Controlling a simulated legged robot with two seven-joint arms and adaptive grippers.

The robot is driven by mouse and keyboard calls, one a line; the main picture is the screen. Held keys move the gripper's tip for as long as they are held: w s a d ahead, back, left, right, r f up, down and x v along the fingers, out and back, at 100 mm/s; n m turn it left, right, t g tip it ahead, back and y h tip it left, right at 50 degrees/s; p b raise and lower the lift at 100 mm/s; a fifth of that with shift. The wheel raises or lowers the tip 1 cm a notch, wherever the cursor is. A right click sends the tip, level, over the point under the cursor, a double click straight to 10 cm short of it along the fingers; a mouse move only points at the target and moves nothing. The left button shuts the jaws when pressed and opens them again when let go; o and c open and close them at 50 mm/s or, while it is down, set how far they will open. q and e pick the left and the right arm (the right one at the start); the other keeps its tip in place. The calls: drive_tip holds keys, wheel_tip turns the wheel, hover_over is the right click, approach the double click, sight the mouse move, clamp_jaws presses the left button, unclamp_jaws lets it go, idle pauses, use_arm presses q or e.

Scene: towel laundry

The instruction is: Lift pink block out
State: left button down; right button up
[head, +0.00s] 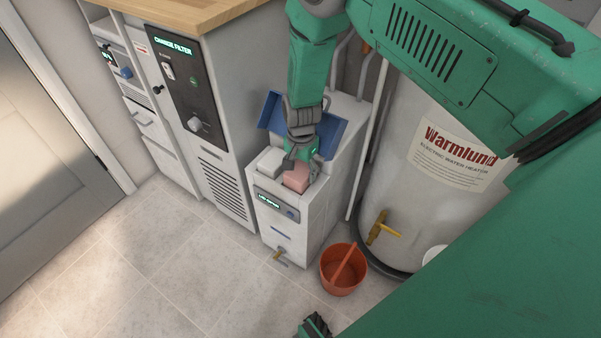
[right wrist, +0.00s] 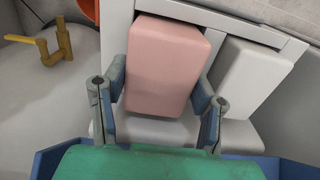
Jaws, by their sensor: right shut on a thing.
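The pink block (head: 295,181) sits in the right side of the open top of a white unit (head: 290,225), beside a white block (head: 271,161). My right gripper (head: 303,163) reaches down from above and is shut on the pink block. In the right wrist view the pink block (right wrist: 166,62) lies between the two fingers of the gripper (right wrist: 160,85), and the white block (right wrist: 250,78) stands to its right. How deep the pink block sits is hidden.
The unit's blue lid (head: 330,133) stands open behind my gripper. A water heater (head: 415,190) with a yellow valve (head: 381,228) is at the right. An orange bucket (head: 342,282) stands on the floor in front. A grey cabinet (head: 213,120) is at the left. The floor at front left is clear.

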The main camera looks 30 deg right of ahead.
wheel_tip(320, 180, up, 27)
drive_tip(key=p, duration=0.6)
drive_tip(key=shift+w+p, duration=0.15)
drive_tip(key=shift+p, duration=0.2)
